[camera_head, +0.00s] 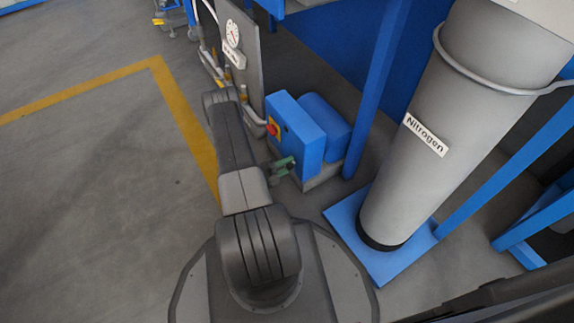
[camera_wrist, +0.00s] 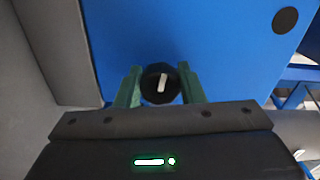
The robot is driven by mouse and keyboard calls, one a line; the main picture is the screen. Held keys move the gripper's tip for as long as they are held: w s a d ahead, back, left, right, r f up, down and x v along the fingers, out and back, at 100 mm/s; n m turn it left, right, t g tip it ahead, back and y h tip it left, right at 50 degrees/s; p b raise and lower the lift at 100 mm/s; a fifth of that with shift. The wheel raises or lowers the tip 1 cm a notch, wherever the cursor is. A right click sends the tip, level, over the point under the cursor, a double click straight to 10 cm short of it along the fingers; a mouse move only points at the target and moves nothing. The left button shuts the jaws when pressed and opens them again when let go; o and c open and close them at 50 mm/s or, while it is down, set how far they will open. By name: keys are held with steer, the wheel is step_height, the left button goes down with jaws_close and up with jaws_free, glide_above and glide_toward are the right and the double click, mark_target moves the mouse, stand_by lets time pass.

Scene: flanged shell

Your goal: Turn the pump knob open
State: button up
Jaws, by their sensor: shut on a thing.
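The pump is a blue box (camera_head: 299,135) on the floor in the head view, and its blue face (camera_wrist: 190,30) fills much of the wrist view. The pump knob (camera_wrist: 161,83) is round and black with a white mark that stands nearly upright, its top leaning slightly right. My gripper (camera_wrist: 160,86) has one green finger on each side of the knob and is shut on it. In the head view my gripper (camera_head: 283,167) is at the pump's lower front, and the knob cannot be made out there.
A red and yellow button (camera_head: 272,128) is on the pump's front. A grey panel with a gauge (camera_head: 232,34) stands behind. A large Nitrogen cylinder (camera_head: 440,135) stands on a blue plate (camera_head: 345,215) to the right, by a blue post (camera_head: 373,90). Floor at left is clear.

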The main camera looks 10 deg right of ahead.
steer(key=shift+n, duration=0.7)
steer(key=o, duration=1)
steer(key=shift+a, duration=0.2)
steer(key=p+v, duration=0.3)
steer(key=v, duration=1)
steer(key=shift+s+a, duration=0.15)
steer(key=shift+a, duration=0.1)
steer(key=shift+d, duration=0.1)
steer(key=b+x, duration=0.3)
steer(key=x, duration=1)
steer(key=shift+d, duration=0.3)
